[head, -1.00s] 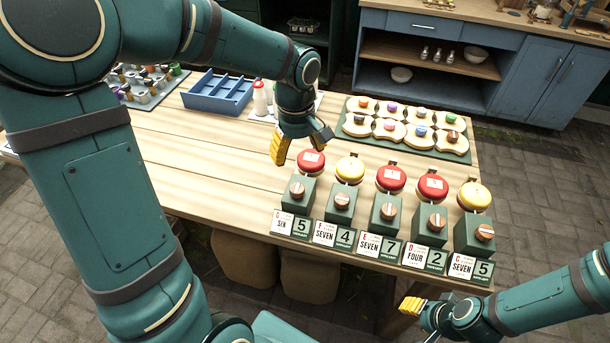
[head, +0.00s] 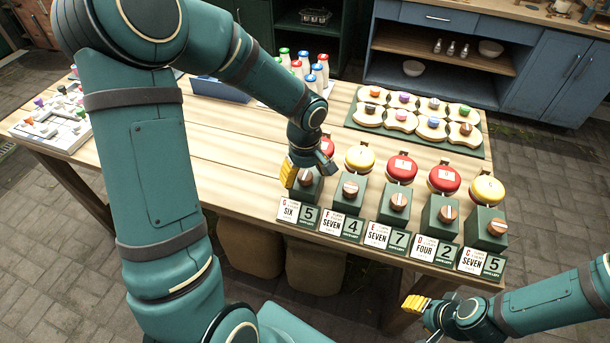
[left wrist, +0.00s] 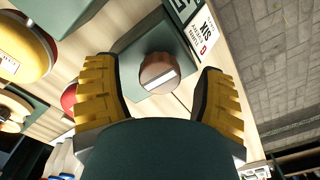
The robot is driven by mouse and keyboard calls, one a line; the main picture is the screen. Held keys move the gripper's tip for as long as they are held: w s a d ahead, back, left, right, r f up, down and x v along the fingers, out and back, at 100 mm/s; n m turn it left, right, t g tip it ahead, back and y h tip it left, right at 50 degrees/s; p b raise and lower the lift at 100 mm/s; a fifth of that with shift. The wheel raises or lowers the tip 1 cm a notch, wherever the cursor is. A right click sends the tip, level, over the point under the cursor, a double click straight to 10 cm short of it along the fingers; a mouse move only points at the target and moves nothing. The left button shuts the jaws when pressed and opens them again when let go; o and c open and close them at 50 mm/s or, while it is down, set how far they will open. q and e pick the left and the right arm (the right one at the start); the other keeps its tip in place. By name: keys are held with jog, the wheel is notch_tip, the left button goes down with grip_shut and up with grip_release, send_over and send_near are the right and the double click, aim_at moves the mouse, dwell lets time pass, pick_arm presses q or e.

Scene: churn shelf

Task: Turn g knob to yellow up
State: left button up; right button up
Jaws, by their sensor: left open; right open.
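The G knob is a round brown wooden knob with a pale stripe on a dark green block, leftmost in the row, above a card reading SIX (head: 290,211) and a 5 tile (head: 309,217). In the left wrist view the knob (left wrist: 158,72) lies between the yellow fingers of my open left gripper (left wrist: 160,95), with gaps on both sides. In the head view my left gripper (head: 306,172) is over this block and partly hides the knob and the red disc (head: 328,146) behind it. My right gripper (head: 416,304) is open and empty, in front of the table at lower right.
Similar blocks with knobs run to the right, including the F knob (head: 350,189) with a yellow disc (head: 360,158). A green board (head: 474,150) with pale pieces lies behind. Bottles (head: 320,75) and a blue tray (head: 215,89) stand at the back.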

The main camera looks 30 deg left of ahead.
pick_arm(q)
jog(key=shift+o, duration=0.2)
jog(key=shift+f, duration=0.15)
grip_shut()
jog(key=shift+m, duration=0.3)
jog(key=m, duration=0.8)
jog(key=m+p, duration=0.1)
jog(key=m, duration=0.3)
jog(key=m+p, duration=0.1)
jog(key=m, duration=0.4)
jog(key=shift+m, duration=0.3)
dwell(0.4)
